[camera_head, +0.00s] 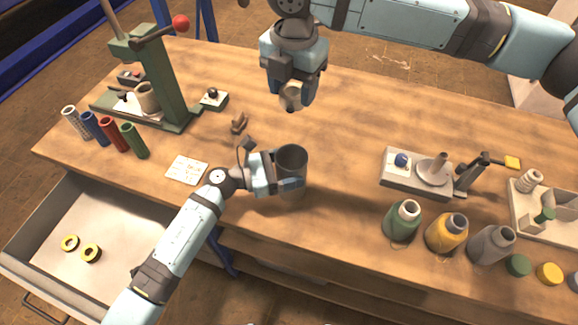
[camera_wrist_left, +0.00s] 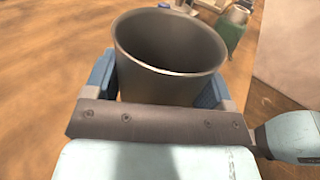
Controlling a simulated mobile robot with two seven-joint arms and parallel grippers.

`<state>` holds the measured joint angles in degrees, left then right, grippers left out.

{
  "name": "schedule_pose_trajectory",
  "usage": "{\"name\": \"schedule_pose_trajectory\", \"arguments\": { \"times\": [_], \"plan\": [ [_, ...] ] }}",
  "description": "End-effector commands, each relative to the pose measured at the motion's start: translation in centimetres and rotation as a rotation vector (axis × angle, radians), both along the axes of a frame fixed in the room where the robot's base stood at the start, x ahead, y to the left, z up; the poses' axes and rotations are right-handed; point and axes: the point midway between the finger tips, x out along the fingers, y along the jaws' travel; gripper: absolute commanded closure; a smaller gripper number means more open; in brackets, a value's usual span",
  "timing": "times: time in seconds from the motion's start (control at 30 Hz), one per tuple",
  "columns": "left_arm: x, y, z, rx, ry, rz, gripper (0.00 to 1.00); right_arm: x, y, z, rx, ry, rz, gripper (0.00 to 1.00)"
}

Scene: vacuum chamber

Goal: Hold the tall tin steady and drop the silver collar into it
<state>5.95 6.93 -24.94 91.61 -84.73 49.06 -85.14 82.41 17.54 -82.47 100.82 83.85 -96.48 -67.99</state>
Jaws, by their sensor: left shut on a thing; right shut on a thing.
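The tall tin (camera_head: 291,160) is a dark grey, open-topped cylinder, upright near the middle of the bench. My left gripper (camera_head: 289,181) is shut around its side. In the left wrist view the tin (camera_wrist_left: 170,60) sits between the two blue fingers, its round mouth open and the part of the inside that shows empty. My right gripper (camera_head: 292,97) points down above the bench, higher in the picture than the tin and apart from it. It is shut on a small ring-like piece, the silver collar (camera_head: 290,100), partly hidden by the fingers.
A green press (camera_head: 160,75) with a red-knobbed lever stands at the back left. Several coloured tubes (camera_head: 115,135) stand by it. A white card (camera_head: 187,170) and small brown parts (camera_head: 239,123) lie left of the tin. Bottles (camera_head: 403,221) and a grey fixture (camera_head: 420,175) are on the right.

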Motion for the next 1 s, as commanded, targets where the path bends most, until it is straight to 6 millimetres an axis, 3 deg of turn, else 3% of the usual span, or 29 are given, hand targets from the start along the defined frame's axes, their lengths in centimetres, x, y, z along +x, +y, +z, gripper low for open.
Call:
{"name": "schedule_pose_trajectory", "arguments": {
  "times": [1.0],
  "plan": [
    [0.0, 0.0, -0.1, 0.001, 0.000, 0.000, 0.49, 0.0, 0.0, -6.7, 0.000, 0.001, 0.000, 0.78]
  ]
}}
